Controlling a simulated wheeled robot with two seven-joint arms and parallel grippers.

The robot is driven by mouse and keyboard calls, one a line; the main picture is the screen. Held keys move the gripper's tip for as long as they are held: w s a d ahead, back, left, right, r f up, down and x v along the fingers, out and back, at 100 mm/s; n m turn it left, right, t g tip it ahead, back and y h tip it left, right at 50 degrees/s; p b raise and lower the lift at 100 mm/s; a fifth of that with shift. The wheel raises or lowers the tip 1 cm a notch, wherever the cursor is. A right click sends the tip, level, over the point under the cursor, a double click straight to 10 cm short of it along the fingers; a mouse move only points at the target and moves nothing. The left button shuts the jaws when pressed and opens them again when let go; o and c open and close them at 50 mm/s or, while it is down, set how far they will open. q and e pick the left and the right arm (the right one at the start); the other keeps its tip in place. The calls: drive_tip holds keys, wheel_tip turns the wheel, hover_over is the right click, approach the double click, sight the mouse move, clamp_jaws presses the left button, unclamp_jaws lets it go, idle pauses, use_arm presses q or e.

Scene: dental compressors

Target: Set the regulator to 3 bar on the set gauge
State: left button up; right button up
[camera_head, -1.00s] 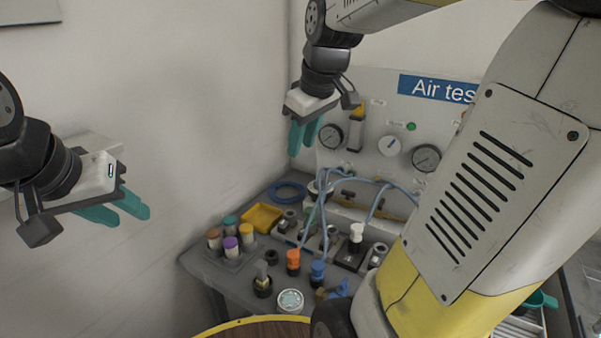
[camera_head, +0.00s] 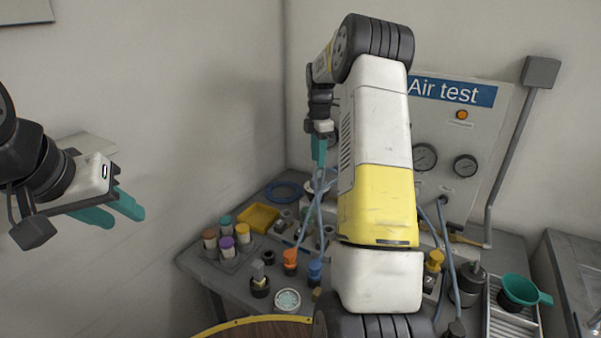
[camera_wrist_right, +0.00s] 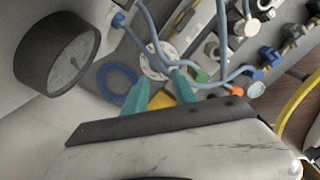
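The panel (camera_head: 497,124) labelled "Air test" stands behind the bench, partly hidden by my right arm. A round gauge (camera_head: 424,157) and a smaller gauge (camera_head: 465,166) show on it; their readings are too small to tell. Another gauge (camera_wrist_right: 62,55) is large and close in the right wrist view, its marks blurred. I cannot tell which is the set gauge or which part is the regulator. My right gripper (camera_head: 319,150) is at the panel's left side, fingers pointing down, apart and empty; they also show in the wrist view (camera_wrist_right: 160,92). My left gripper (camera_head: 122,207) is open and empty by the left wall.
The grey bench (camera_head: 212,281) holds a yellow tray (camera_head: 259,218), a blue hose coil (camera_head: 284,191), capped pots, an orange-topped fitting (camera_head: 290,257) and a blue-topped fitting (camera_head: 315,268). Blue hoses hang below the panel. A green funnel (camera_head: 520,290) sits on a rack at right.

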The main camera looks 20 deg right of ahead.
sight(318, 179)
wheel_tip(318, 179, down, 8)
drive_tip(key=shift+r, duration=0.1)
idle(0.4)
clamp_jaws()
